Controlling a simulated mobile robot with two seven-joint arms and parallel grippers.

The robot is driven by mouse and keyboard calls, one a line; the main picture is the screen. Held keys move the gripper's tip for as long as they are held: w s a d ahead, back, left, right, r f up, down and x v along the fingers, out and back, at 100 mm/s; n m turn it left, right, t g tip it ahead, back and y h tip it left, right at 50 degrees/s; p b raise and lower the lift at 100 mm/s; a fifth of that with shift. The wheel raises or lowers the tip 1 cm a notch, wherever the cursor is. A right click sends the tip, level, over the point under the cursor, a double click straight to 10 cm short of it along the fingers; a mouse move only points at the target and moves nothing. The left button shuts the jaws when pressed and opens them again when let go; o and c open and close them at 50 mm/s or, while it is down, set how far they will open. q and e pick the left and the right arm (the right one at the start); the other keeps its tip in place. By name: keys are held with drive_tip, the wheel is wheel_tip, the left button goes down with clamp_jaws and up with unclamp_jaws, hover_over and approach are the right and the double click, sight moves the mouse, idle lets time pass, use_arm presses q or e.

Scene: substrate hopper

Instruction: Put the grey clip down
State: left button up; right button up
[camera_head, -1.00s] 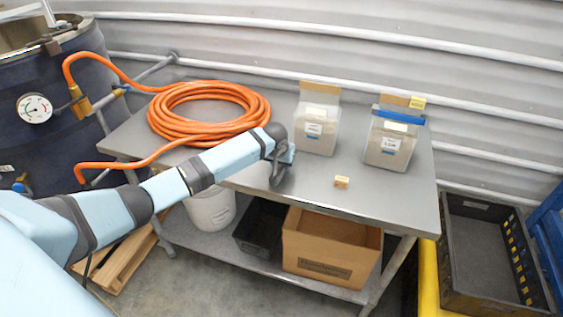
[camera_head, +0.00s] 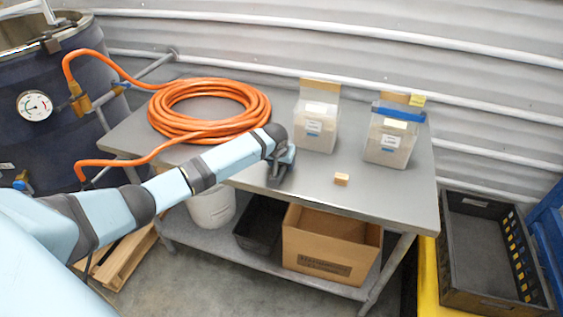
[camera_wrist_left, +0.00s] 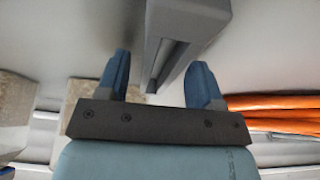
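The grey clip (camera_head: 275,181) is on or just above the grey table (camera_head: 310,190), near its front edge, partly hidden by my left gripper (camera_head: 282,163). In the left wrist view the clip (camera_wrist_left: 175,40) is a long grey bar with a slot, running between the two blue fingers of the left gripper (camera_wrist_left: 160,78). The fingers stand apart, with a visible gap beside the clip, so the gripper looks open around it. My right gripper is in neither view.
An orange hose coil (camera_head: 210,110) lies on the table at the left. A cardboard box (camera_head: 330,245) stands on the lower shelf.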

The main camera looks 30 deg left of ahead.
use_arm(q)
drive_tip(key=shift+r, duration=0.1)
drive_tip(key=shift+r, duration=0.3)
drive_tip(key=v, duration=1.2)
drive_tip(key=s+d+f+m+t+h, duration=0.3)
drive_tip(key=s+d+f+m+h, duration=0.1)
drive_tip(key=s+d+f, duration=1.25)
drive_tip(key=s+d+f+m+t, duration=0.1)
drive_tip(key=s+f+t, duration=0.1)
drive_tip(key=s, duration=0.6)
drive_tip(key=s+d+f+m+t, duration=0.1)
drive_tip(key=s+d+f, duration=0.1)
drive_tip(key=s, duration=0.7)
drive_tip(key=shift+d+t, duration=0.2)
drive_tip(key=shift+t, duration=0.2)
